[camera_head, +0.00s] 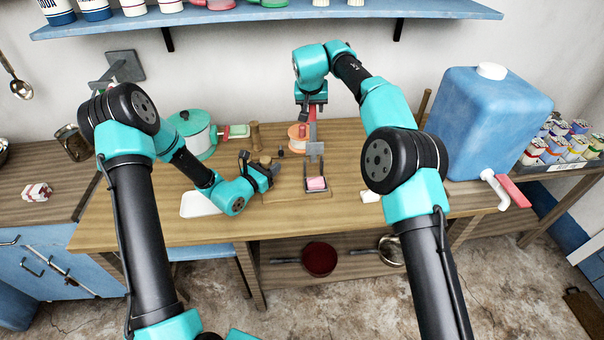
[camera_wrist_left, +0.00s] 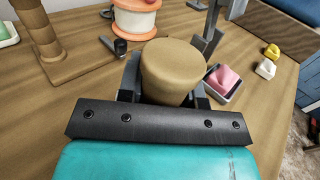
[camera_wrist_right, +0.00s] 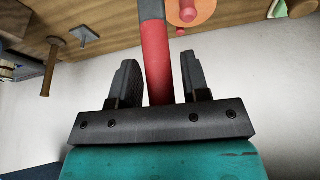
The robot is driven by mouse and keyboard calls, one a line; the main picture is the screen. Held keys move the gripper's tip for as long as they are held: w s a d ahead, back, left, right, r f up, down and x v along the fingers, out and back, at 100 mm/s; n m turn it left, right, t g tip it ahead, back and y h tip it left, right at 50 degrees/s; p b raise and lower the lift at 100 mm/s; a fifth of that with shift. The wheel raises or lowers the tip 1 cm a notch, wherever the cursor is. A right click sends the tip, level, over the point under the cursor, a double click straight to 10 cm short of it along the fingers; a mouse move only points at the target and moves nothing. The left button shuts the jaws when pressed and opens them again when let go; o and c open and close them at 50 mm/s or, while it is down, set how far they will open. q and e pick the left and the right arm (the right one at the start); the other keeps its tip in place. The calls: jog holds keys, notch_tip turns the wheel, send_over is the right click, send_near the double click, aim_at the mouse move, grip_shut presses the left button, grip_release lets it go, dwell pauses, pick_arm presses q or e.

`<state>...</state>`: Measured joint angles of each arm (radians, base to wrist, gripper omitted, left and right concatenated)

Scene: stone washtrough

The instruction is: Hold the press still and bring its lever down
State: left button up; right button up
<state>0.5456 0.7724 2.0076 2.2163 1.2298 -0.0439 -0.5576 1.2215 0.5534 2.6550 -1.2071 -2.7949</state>
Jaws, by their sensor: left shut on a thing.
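The press is a grey metal frame (camera_head: 314,150) with a red-handled lever (camera_head: 312,128) standing up. A pink block (camera_head: 316,183) lies in the small tray at its front; it also shows in the left wrist view (camera_wrist_left: 226,78). My left gripper (camera_head: 267,170) is shut on a tan wooden knob (camera_wrist_left: 172,70) left of the press. I cannot tell how the knob joins the press. My right gripper (camera_head: 314,105) is at the lever's top. In the right wrist view its open fingers stand either side of the red handle (camera_wrist_right: 159,75), with gaps showing.
An orange-and-white spool (camera_head: 298,137) is behind the press. A wooden post (camera_head: 255,136) and a teal-lidded pot (camera_head: 196,134) stand to the left. A large blue water container (camera_head: 487,120) stands at the right. A shelf (camera_head: 250,14) runs above. Some worktop to the press's right is clear.

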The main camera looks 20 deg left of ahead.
jog(key=c, duration=0.5)
jog(key=shift+s+d+r, duration=0.15)
jog(key=shift+s+d, duration=0.15)
jog(key=shift+s, duration=0.3)
jog(key=shift+s+d+r, duration=0.15)
jog(key=shift+s+d, duration=0.15)
jog(key=shift+s, duration=0.4)
jog(key=shift+s+d, duration=0.25)
jog(key=shift+s, duration=0.15)
jog(key=shift+o, duration=0.2)
jog(key=shift+s+d, duration=0.35)
jog(key=shift+s, duration=0.4)
jog(key=shift+s+d, duration=0.3)
jog(key=shift+s, duration=0.3)
jog(key=shift+s+d, duration=0.3)
jog(key=shift+s, duration=0.3)
jog(key=shift+s+d+f, duration=0.1)
